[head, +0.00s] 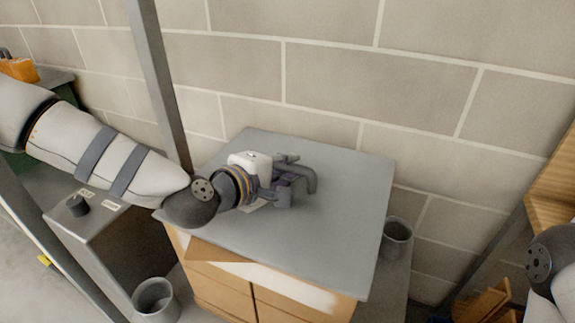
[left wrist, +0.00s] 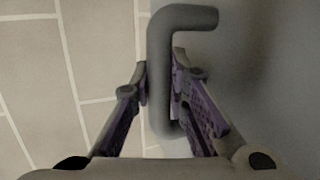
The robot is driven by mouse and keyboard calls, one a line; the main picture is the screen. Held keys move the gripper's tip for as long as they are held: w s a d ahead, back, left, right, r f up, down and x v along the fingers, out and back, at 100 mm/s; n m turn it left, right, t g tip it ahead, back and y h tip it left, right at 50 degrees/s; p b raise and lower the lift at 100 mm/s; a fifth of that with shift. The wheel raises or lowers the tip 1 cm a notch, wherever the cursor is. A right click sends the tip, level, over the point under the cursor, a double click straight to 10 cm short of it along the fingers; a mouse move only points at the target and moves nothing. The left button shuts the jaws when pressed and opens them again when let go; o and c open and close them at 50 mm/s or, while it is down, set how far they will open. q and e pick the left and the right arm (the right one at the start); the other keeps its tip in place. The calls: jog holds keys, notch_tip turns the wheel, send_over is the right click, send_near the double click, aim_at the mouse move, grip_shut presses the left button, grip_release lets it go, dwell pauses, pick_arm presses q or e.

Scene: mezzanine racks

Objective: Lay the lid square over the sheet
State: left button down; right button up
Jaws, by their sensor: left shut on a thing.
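The lid (head: 330,235) is a broad flat grey panel with a bent grey bar handle (head: 310,179) on its top. My left gripper (head: 286,184) comes in from the left over the lid and is shut on the handle. In the left wrist view, the handle (left wrist: 185,18) passes between the two fingers (left wrist: 160,88). The lid is over a light wooden box (head: 228,290), turned a little relative to it. A white strip, perhaps the sheet (head: 275,283), shows past the lid's front edge; the rest is hidden. I cannot tell whether the lid touches what is below. My right gripper is out of view.
A block wall (head: 330,70) stands close behind the lid. A grey post (head: 160,85) rises at its left. A grey box with a black knob (head: 77,205) is at left. Grey cups stand at front left (head: 155,299) and right (head: 397,234). Wooden pieces lie at lower right.

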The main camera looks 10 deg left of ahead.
pick_arm(q)
jog(key=c, duration=1.6)
grip_release()
jog(key=shift+o, duration=0.2)
